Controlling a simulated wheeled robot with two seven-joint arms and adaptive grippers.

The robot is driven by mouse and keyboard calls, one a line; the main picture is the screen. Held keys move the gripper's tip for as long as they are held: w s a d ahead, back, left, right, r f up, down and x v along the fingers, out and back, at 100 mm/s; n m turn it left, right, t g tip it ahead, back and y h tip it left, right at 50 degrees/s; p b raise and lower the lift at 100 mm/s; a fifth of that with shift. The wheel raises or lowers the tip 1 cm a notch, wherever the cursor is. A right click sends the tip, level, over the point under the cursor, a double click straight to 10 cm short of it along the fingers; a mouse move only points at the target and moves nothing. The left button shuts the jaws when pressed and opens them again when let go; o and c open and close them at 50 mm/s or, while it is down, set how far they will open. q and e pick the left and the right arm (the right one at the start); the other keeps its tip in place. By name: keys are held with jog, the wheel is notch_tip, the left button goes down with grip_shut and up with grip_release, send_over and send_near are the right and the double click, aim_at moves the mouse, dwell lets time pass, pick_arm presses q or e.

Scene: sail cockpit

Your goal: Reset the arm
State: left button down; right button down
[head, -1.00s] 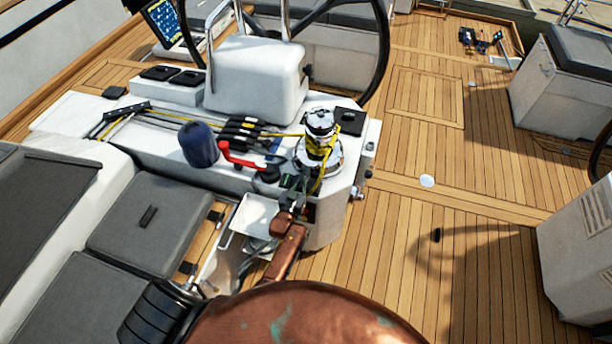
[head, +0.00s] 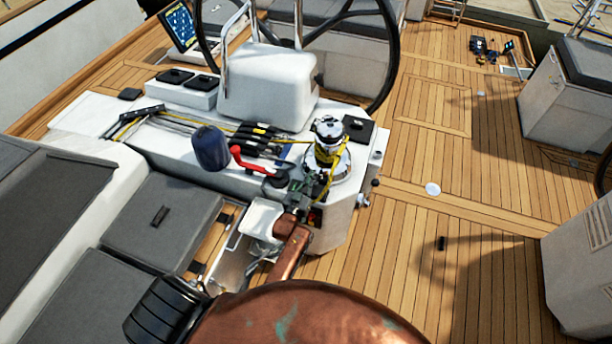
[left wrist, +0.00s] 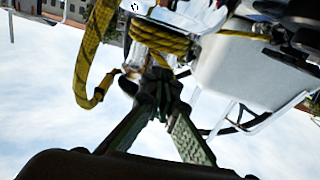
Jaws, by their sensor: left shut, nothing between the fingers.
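My left gripper (head: 300,188) is at the front side of the silver winch (head: 328,158), beside the cockpit console. In the left wrist view, its two green-grey fingers (left wrist: 156,88) come together at the tips with nothing held. Yellow rope is wound round the winch, and turns of this rope (left wrist: 160,38) show just beyond the fingertips, with a loose loop hanging to the left. Whether the fingertips touch the winch or rope I cannot tell. My right gripper is not in view.
The white console (head: 190,150) carries a red-handled lever (head: 243,158), black rope clutches (head: 255,138) and a blue cylinder (head: 211,148). A steering wheel (head: 392,60) stands behind. Grey cushions (head: 160,220) lie at left. The teak deck (head: 400,235) at right is mostly clear.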

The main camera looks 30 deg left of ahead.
pick_arm(q)
jog(key=s+r, duration=0.5)
jog(key=shift+d+p, duration=0.2)
jog(key=shift+p, duration=0.15)
jog(key=s+d+f+m+g+h+b, duration=0.1)
jog(key=s+f+g, duration=0.2)
jog(key=s+f, duration=0.7)
jog(key=s+d+f+g, duration=0.1)
jog(key=s+f+g, duration=0.3)
jog(key=f, duration=1.2)
jog(key=s+f+m+g+h+b, duration=0.1)
jog(key=s+f+g, duration=0.1)
jog(key=s+f, duration=0.8)
jog(key=s+a+f+g, duration=0.1)
jog(key=s+f+g, duration=0.1)
jog(key=s+f, duration=0.4)
jog(key=s+a+f+g+b, duration=0.1)
jog(key=s+f, duration=0.5)
jog(key=s, duration=1.1)
jog(key=s+a+f+g+y, duration=0.1)
jog(key=s+a+f+g, duration=0.1)
jog(key=s+f+g, duration=0.2)
jog(key=s+f, duration=0.3)
jog(key=s, duration=0.4)
jog(key=shift+s+a+m+g, duration=0.15)
jog(key=shift+s+m+g, duration=0.2)
jog(key=shift+m+g, duration=0.05)
jog(key=shift+f, duration=0.1)
